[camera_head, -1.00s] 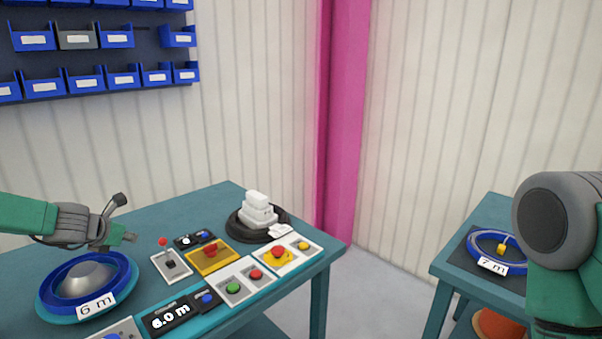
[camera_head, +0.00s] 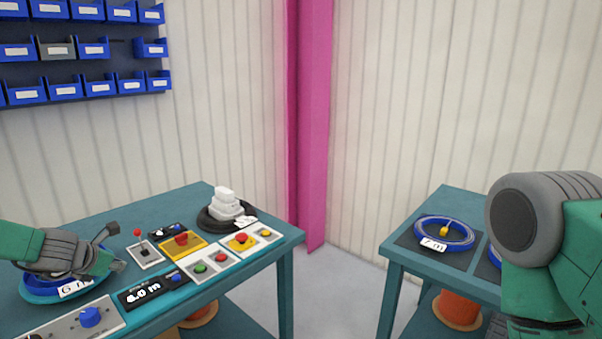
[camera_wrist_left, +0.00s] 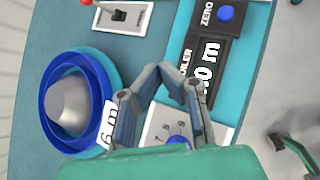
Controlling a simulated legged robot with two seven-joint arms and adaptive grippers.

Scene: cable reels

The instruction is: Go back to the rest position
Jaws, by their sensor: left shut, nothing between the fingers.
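My left gripper (camera_head: 112,258) is shut and empty in the head view. It hovers over the blue reel (camera_head: 40,290) at the left end of the teal table (camera_head: 150,218) and hides much of it. In the left wrist view the left gripper's fingertips (camera_wrist_left: 162,72) are above the control panels, beside the blue-rimmed reel (camera_wrist_left: 52,138) with its silver dome and "6 m" label. My right arm shows only as a grey and green link at the right of the head view. Its gripper is not in view.
The table holds a coiler display (camera_head: 150,288), a panel with a blue knob (camera_head: 90,317), button panels (camera_head: 208,265) and a black base with white blocks (camera_head: 226,205). A second teal table (camera_head: 400,262) holds a blue cable coil (camera_head: 444,219) labelled "7 m". Floor shows between the tables.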

